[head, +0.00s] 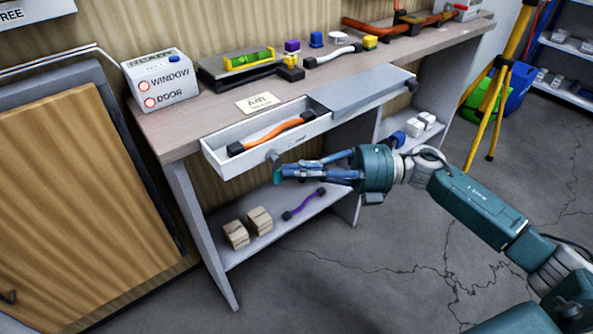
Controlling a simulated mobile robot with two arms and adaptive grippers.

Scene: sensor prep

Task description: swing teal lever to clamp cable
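My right gripper (290,171) reaches in from the right, with its blue fingers pointing left just in front of the open drawer. The fingers lie close together, and I cannot tell whether they are open or shut. A small teal patch shows at the fingertips; I cannot tell whether it is a fingertip or part of a lever. No teal lever can be made out clearly. An orange cable (272,135) with black ends lies in the drawer (222,158). A white cable (332,56) lies on the bench top. My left gripper is not in view.
The bench (187,125) carries a box with WINDOW and DOOR lights (160,80), a level (249,60) and small coloured blocks. Wooden blocks (236,235) and a purple cable (304,204) lie on the lower shelf. A yellow tripod (498,75) stands right; open floor lies in front.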

